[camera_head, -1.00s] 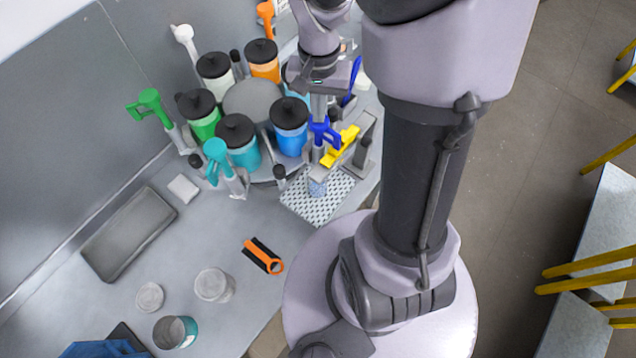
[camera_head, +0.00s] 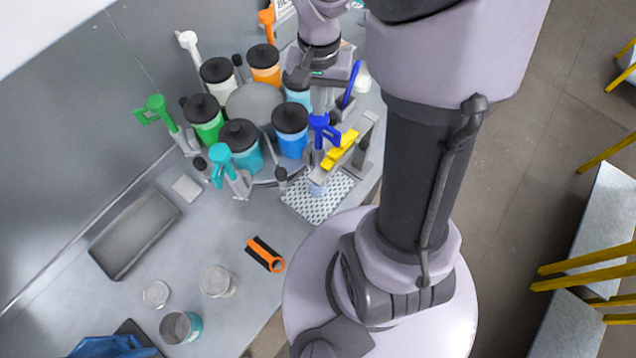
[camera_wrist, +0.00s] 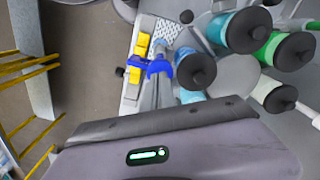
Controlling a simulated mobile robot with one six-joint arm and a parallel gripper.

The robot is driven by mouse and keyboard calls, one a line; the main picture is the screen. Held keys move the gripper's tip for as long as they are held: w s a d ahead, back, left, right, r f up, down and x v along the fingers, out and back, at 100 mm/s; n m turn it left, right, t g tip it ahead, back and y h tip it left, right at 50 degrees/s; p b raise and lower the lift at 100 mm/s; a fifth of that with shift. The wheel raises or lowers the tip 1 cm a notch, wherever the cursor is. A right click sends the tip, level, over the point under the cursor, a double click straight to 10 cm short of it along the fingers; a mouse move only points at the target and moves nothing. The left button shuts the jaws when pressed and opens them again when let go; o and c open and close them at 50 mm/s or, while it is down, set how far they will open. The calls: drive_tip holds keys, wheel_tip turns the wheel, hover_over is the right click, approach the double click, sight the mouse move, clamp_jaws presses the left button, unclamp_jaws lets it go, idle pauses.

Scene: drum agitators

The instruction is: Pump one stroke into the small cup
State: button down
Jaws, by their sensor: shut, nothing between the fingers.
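The small cup (camera_head: 317,188) looks clear and stands on the patterned drip tray (camera_head: 322,205), under the blue pump. The blue pump handle (camera_head: 322,130) stands upright beside the blue drum (camera_head: 290,138). My gripper (camera_head: 321,106) is shut and empty, above and behind the blue handle in the head view; a gap to the handle is hard to judge. In the wrist view the blue handle (camera_wrist: 158,67) lies ahead of the gripper body. The cup's contents are too small to tell.
Several drums with black lids ring a grey turntable (camera_head: 250,103). A teal pump (camera_head: 222,158) and green pump (camera_head: 157,110) stand at left. A yellow piece (camera_head: 341,148) sits right of the blue handle. An orange-handled tool (camera_head: 265,254) lies on open counter.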

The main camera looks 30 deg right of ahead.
wheel_tip(320, 180, up, 6)
drive_tip(key=p, duration=0.4)
drive_tip(key=shift+p, duration=0.3)
